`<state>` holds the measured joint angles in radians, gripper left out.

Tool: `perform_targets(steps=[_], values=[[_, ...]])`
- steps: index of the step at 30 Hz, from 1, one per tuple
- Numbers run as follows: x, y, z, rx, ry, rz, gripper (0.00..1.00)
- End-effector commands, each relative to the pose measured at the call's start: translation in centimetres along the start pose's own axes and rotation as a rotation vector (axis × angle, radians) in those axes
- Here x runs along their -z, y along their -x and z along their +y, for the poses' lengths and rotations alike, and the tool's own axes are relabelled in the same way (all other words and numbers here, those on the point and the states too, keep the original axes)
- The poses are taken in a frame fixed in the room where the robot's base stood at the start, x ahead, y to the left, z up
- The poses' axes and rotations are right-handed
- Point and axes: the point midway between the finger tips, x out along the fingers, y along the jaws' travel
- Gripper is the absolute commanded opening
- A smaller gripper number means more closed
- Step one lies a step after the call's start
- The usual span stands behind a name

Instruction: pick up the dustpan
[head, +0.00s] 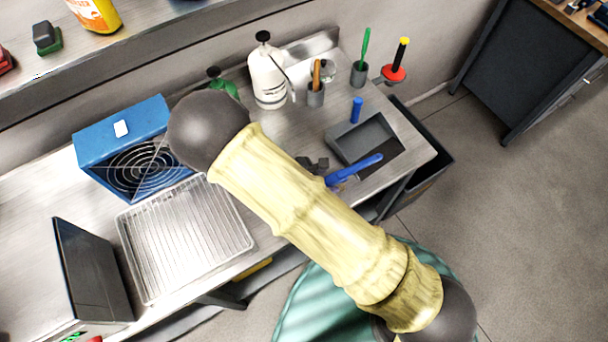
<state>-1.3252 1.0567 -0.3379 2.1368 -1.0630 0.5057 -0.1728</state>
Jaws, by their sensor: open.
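The dustpan (358,139) lies on the metal worktop, near its right end. It has a grey, shallow pan, and a blue handle (356,110) stands up at its far edge. My gripper (314,164) shows only as small dark parts beside my pale yellow arm, to the left of the pan. It is open and apart from the dustpan. Most of it is hidden behind the arm.
A blue bar-like thing (357,170), perhaps a brush handle, lies at the pan's near side. A white pump bottle (268,78), cups of tools (315,95) and a red-based tool (394,73) stand behind. A wire rack (185,240) and blue fan box (120,150) are left.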

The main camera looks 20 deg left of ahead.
Motion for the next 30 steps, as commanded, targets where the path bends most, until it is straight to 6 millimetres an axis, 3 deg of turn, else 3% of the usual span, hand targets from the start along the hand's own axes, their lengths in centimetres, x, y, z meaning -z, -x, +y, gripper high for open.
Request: perform_targets(steps=[18, 30], values=[[0.0, 9.6, 0.1, -0.004, -0.004, 0.000, 0.54], [-0.1, 10.7, 0.0, -0.001, -0.002, -0.003, 0.54]])
